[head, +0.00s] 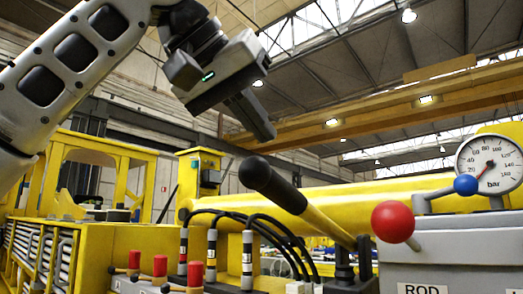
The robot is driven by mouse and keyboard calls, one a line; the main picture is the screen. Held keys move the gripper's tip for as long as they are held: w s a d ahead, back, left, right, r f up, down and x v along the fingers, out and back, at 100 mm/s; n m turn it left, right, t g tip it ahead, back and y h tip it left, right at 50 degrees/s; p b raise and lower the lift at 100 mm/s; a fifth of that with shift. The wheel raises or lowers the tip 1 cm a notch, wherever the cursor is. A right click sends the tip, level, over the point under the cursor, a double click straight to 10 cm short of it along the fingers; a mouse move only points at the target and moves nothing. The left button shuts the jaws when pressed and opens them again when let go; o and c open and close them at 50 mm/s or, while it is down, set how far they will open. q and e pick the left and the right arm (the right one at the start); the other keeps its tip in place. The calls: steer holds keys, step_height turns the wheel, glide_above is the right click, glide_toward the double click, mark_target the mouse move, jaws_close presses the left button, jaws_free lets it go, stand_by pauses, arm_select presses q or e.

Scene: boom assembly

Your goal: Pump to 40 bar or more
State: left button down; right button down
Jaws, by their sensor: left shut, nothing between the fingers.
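The pump lever, a yellow rod with a black grip (275,185), slants up to the left from a dark pivot (352,262). My left gripper (264,130) comes in from the upper left, its fingers shut and empty and pointing down to the right. In the picture its fingertips are just above the upper end of the black grip, with a small gap; the depth between them is hard to tell. The round pressure gauge (490,165), marked bar, is at the right. Its red needle points to the lower left, near the low end of the scale. My right gripper is not in view.
A red ball knob (393,222) and a blue ball knob (466,185) stand at a grey box (450,255) labelled ROD. Black hoses (265,222) and several red-capped fittings sit in front of a yellow boom (400,190).

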arm_select(q)
steer(key=f, duration=0.3)
steer(key=shift+d, duration=0.25)
steer(key=shift+s+f, duration=0.35)
steer(key=shift+f, duration=0.3)
steer(key=shift+f, duration=0.1)
